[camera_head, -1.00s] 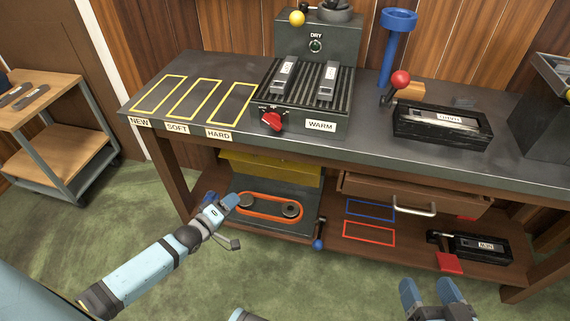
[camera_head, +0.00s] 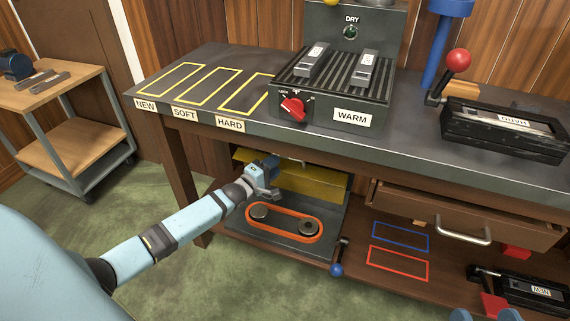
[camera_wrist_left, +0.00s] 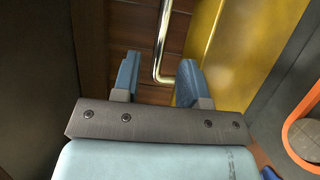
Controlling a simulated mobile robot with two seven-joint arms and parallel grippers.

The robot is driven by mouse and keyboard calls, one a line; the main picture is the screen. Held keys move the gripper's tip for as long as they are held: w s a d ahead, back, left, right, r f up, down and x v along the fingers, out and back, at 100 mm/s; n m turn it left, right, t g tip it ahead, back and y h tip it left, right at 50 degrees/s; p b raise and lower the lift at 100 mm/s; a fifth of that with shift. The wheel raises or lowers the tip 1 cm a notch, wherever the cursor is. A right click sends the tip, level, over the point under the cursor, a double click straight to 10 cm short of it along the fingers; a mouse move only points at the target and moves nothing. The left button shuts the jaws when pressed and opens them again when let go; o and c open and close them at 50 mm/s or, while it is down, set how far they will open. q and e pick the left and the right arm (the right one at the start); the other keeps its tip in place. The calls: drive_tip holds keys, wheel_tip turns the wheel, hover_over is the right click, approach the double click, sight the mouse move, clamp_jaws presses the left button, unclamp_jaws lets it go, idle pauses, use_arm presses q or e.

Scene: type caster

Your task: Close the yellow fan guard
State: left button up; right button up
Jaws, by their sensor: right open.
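The yellow fan guard (camera_head: 318,183) is a yellow panel under the workbench, raised above and behind a grey unit with an orange belt loop (camera_head: 284,224). Its yellow surface fills the right centre of the left wrist view (camera_wrist_left: 230,45). My left gripper (camera_head: 274,172) is at the guard's left part in the head view. In the left wrist view its two blue fingers (camera_wrist_left: 160,82) are apart, with a bent metal handle (camera_wrist_left: 160,50) showing between and beyond them. I cannot tell whether they touch it. My right gripper (camera_head: 484,315) shows only its blue fingertips, spread apart, at the bottom edge.
The workbench top (camera_head: 225,60) overhangs the guard, and a bench leg (camera_head: 185,185) stands to its left. A small lever with a blue knob (camera_head: 337,269) is at the unit's right front. A drawer (camera_head: 465,215) is to the right. The green floor in front is open.

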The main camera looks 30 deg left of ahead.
sight(285, 168)
use_arm(q)
drive_tip(key=w, duration=0.1)
drive_tip(key=w+b, duration=0.1)
drive_tip(key=w, duration=0.2)
drive_tip(key=shift+w+d, duration=0.15)
drive_tip(key=shift+d, duration=0.25)
drive_tip(key=shift+w+b, duration=0.35)
drive_tip(key=shift+w, duration=0.05)
drive_tip(key=shift+w+r, duration=0.1)
use_arm(e)
drive_tip(key=shift+w+d+r+n+t+y, duration=0.15)
drive_tip(key=shift+w+d+n+t+y, duration=0.2)
drive_tip(key=shift+w+n, duration=0.35)
drive_tip(key=shift+s, duration=0.1)
use_arm(q)
clamp_jaws()
